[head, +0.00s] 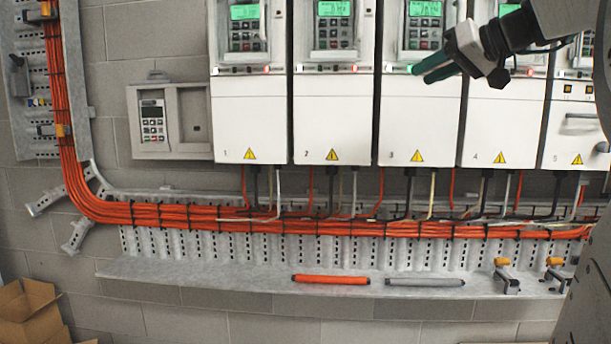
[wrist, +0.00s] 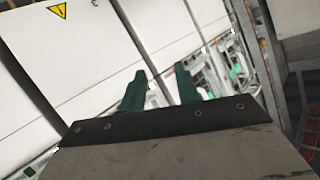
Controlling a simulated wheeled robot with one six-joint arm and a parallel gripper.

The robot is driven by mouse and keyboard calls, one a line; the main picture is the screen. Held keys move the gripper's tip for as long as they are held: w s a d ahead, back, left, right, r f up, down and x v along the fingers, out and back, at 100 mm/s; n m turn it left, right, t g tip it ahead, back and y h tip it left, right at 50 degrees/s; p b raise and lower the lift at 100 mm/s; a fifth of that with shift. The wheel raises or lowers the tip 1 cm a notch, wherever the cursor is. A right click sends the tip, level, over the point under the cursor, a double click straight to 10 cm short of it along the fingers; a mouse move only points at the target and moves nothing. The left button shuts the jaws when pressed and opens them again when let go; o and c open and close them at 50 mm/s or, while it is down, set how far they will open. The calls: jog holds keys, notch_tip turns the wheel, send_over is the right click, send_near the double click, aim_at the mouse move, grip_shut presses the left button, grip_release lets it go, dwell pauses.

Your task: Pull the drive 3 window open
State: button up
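Drive 3 (head: 420,115) is a white cabinet marked 3, with a yellow warning triangle low on its front. Its window area (head: 424,28) is at the top, around a green-lit display and a keypad; the upper edge is out of the picture. I cannot tell whether the window is shut. My gripper (head: 420,75) reaches in from the upper right, its green fingers in front of drive 3 just below the keypad. In the wrist view my gripper (wrist: 160,72) has its two fingers apart with nothing between them. I cannot tell whether they touch the drive.
Drives 1 (head: 250,115) and 2 (head: 333,115) stand to the left, drives 4 (head: 503,130) and 5 (head: 575,135) to the right. Orange cables (head: 330,225) run below. A ledge (head: 220,280) holds an orange rod (head: 330,279) and a grey rod (head: 425,282). A separate keypad box (head: 185,120) is further left.

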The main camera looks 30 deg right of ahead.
jog(key=s+a+f+g, duration=0.3)
jog(key=a+f+g, duration=0.3)
jog(key=a+f, duration=1)
jog(key=shift+a+f+g+y, duration=0.4)
jog(key=shift+f, duration=0.95)
jog(key=shift+m, duration=0.3)
